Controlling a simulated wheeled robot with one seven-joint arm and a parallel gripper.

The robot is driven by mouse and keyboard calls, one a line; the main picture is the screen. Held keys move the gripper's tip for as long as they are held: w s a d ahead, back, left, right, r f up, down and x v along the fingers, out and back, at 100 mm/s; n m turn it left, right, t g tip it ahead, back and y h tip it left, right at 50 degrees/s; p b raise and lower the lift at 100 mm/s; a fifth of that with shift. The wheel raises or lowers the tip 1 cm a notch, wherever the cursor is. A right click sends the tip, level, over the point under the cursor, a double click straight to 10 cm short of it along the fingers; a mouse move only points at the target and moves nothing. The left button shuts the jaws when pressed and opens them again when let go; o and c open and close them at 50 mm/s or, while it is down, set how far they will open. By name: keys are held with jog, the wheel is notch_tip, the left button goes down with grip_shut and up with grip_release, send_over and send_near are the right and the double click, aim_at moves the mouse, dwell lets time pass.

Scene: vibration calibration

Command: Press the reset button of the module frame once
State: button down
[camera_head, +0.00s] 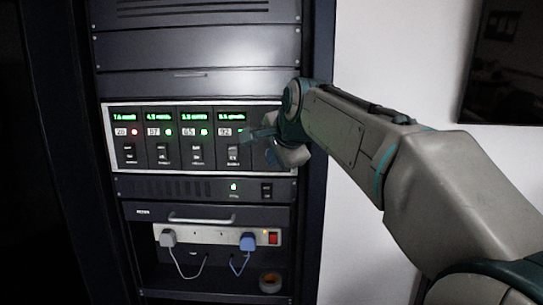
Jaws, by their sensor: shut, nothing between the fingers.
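The module frame (200,104) is a pale-edged panel in the rack, holding several black modules with green displays, number labels and switches. The leftmost module (130,150) shows a red light (134,132). The modules labelled 87 and 65 show green lights. My gripper (249,136) is shut and empty in front of the frame's right part, with its fingertips pointing left beside the 92 label. Whether it touches the panel I cannot tell. I cannot make out a reset button; my gripper and wrist cover part of the frame's right end.
Below the frame are a thin dark unit (210,188) and a power strip (205,236) with a grey plug (167,238), a blue plug (248,241) and a red switch (273,238). A tape roll (270,282) lies lower down. A dark screen (505,65) hangs on the right wall.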

jog(key=shift+w, duration=0.15)
jog(key=shift+w, duration=0.3)
jog(key=shift+w+p, duration=0.35)
jog(key=shift+p, duration=0.15)
dwell(0.7)
dwell(0.4)
jog(key=shift+s+b, duration=0.4)
jog(key=shift+s, duration=0.35)
jog(key=shift+s, duration=0.1)
jog(key=s+b, duration=0.2)
jog(key=s, duration=0.3)
